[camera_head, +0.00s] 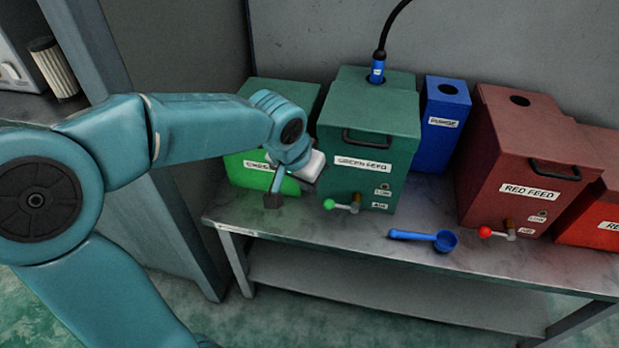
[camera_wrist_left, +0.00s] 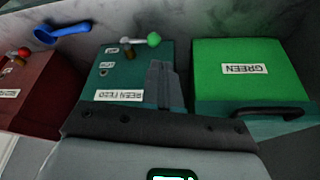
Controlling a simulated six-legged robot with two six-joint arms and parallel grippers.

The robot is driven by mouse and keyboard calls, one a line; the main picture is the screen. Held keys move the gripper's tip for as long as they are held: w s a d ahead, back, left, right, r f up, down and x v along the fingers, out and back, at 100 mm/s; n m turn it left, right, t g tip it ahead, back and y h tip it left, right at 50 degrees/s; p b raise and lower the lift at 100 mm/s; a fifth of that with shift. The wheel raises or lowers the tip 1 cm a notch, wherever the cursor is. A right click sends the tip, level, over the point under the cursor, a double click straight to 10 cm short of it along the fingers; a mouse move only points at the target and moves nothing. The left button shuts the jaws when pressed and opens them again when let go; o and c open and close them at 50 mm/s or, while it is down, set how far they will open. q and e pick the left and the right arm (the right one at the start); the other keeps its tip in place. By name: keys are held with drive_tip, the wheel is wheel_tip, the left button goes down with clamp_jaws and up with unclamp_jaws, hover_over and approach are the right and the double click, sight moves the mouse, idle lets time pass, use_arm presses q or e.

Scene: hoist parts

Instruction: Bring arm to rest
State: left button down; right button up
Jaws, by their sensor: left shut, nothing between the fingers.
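My left gripper (camera_head: 273,200) is shut and empty. It hangs in front of the bright green box and left of the dark green box (camera_head: 372,125) labelled GREEN FEED, above the metal bench. My left arm reaches in from the left and hides part of the bright green box. In the wrist view the gripper fingers (camera_wrist_left: 162,85) are together in front of the GREEN FEED box, with the bright green box (camera_wrist_left: 236,70) beside them. My right gripper is not in view.
A blue scoop (camera_head: 425,238) lies on the metal bench (camera_head: 330,228). The red feed box (camera_head: 520,150), a blue box (camera_head: 443,120) and another red box (camera_head: 595,225) stand to the right. A hose with a blue nozzle (camera_head: 377,70) enters the GREEN FEED box. Valves stick out in front.

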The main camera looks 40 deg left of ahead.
use_arm(q)
drive_tip(key=w+d+f+m+g+h, duration=0.1)
drive_tip(key=d+f+h, duration=0.1)
drive_tip(key=d+f, duration=0.55)
drive_tip(key=d+f+g+h, duration=0.15)
drive_tip(key=d+f, duration=0.35)
drive_tip(key=f, duration=0.6)
drive_tip(key=s+d+f+g+h, duration=0.1)
drive_tip(key=s+d+f, duration=0.4)
drive_tip(key=s+f, duration=0.15)
drive_tip(key=s+d+f+g+h, duration=0.1)
drive_tip(key=s+d+f, duration=0.4)
drive_tip(key=f, duration=0.3)
wheel_tip(320, 180, up, 21)
drive_tip(key=p, duration=2.2)
drive_tip(key=shift+s+d, duration=0.2)
drive_tip(key=shift+s, duration=0.2)
drive_tip(key=shift+t+y, duration=0.25)
